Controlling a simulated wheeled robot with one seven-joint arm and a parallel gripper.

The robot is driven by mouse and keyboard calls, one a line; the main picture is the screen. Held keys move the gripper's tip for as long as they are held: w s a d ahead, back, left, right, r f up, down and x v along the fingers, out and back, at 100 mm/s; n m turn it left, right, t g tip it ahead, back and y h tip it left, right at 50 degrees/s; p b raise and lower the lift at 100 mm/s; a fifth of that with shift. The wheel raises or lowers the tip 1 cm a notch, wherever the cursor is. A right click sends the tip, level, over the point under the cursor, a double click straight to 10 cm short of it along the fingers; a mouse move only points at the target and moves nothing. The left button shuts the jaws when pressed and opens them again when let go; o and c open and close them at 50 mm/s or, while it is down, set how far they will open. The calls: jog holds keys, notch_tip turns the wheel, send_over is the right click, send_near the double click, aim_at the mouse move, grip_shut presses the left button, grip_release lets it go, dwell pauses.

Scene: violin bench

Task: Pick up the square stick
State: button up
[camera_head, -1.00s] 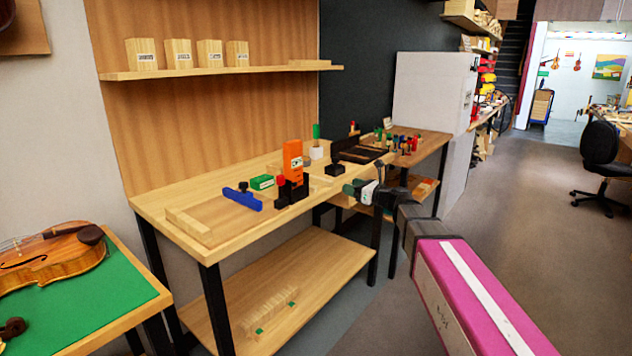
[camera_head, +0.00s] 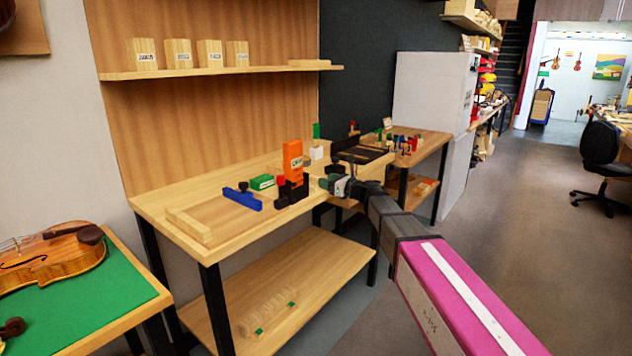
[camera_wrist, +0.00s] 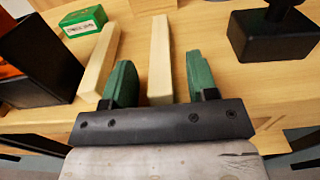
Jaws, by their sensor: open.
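A pale square wooden stick (camera_wrist: 160,45) lies on the bench in the wrist view, pointing away from me. Its near end is between the green fingertips of my gripper (camera_wrist: 158,75), with a gap on each side. A second pale wooden stick (camera_wrist: 101,62) lies to the left, just outside the left finger. My gripper is open and holds nothing. In the head view my gripper (camera_head: 333,184) is at the bench's right front edge, and I cannot make out the sticks clearly there.
An orange box (camera_head: 293,160) with black blocks, a green box (camera_head: 262,182) and a blue tool (camera_head: 242,199) stand left of my gripper. A black block (camera_wrist: 270,38) stands to the right in the wrist view.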

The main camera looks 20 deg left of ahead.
jog(key=shift+c, duration=0.3)
grip_shut()
